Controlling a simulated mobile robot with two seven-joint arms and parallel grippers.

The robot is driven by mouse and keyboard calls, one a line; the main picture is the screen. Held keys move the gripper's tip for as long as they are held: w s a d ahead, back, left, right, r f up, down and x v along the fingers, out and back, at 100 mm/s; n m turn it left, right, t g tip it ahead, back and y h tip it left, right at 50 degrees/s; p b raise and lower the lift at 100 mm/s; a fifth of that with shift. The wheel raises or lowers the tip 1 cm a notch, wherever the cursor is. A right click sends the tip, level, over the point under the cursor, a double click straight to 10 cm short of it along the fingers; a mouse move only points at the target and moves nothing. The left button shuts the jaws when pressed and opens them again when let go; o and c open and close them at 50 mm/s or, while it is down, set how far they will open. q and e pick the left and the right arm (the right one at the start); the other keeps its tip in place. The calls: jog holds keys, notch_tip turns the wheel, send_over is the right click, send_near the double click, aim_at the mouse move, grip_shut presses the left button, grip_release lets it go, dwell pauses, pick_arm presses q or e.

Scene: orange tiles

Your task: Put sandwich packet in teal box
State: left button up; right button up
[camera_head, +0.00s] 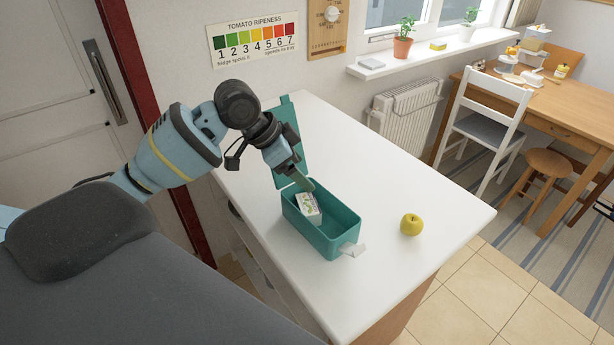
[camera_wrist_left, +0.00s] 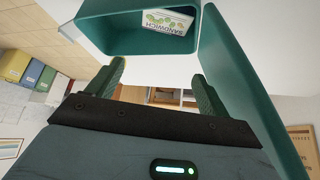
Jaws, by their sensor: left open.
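The teal box (camera_head: 306,234) stands on the white counter with its lid (camera_head: 304,150) raised at the back. The sandwich packet (camera_head: 307,206), white with green print, is inside the box, towards its left end and tilted. In the left wrist view the packet (camera_wrist_left: 168,20) shows inside the box (camera_wrist_left: 112,40), with the lid (camera_wrist_left: 245,85) at the right. My left gripper (camera_head: 302,182) is over the lid end of the box, close to the packet. Its fingers (camera_wrist_left: 158,70) are apart with nothing between them. My right gripper is not seen.
A small white tag or flap (camera_head: 353,250) shows at the box's near right corner. The counter right of and behind the box is mostly clear.

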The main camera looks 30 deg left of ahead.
pick_arm(q)
jog(key=v, duration=0.8)
jog(key=shift+r, duration=0.2)
